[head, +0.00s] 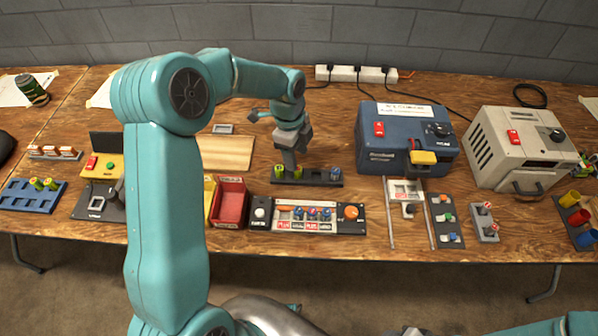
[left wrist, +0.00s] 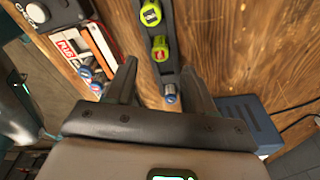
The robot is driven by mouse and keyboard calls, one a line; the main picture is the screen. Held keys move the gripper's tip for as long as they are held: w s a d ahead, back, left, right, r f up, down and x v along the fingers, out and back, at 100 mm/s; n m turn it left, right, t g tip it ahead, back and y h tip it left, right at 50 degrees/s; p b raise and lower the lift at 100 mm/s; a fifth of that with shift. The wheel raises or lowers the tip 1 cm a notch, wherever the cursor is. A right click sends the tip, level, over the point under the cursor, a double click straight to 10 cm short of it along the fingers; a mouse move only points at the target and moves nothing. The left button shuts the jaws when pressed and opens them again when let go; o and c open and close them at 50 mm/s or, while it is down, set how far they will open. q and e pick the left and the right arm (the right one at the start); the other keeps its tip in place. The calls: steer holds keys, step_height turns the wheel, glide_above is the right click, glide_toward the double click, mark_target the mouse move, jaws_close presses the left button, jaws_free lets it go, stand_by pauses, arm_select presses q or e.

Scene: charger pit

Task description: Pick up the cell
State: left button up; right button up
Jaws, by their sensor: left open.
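A dark narrow rack (head: 318,182) lies near the middle of the table. It holds two yellow-green cells, one at its left end (head: 280,171) and one beside it (head: 298,173), and a blue-topped cell (head: 336,174) toward its right end. In the left wrist view the yellow-green cells (left wrist: 151,13) (left wrist: 160,48) and the blue-topped cell (left wrist: 170,94) stand in line. My left gripper (head: 288,166) is open and empty, pointing down at the rack. In the left wrist view its fingers (left wrist: 158,68) stand either side of the rack. I see no contact. My right gripper is not visible.
A red bin (head: 231,207) and a switch panel (head: 260,226) with blue-topped cells lie in front of the rack. A blue charger box (head: 384,150) and a beige box (head: 489,165) stand right. A blue tray (head: 22,197) with yellow-green cells lies far left.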

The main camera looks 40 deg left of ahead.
mark_target(298, 173)
arm_select(q)
steer(key=shift+s+d+f, duration=0.1)
steer(key=shift+s, duration=0.1)
steer(key=f, duration=0.5)
steer(key=shift+w, duration=0.25)
steer(key=shift+s+f, duration=0.1)
steer(key=shift+f, duration=0.05)
steer(key=c, duration=0.8)
jaws_close()
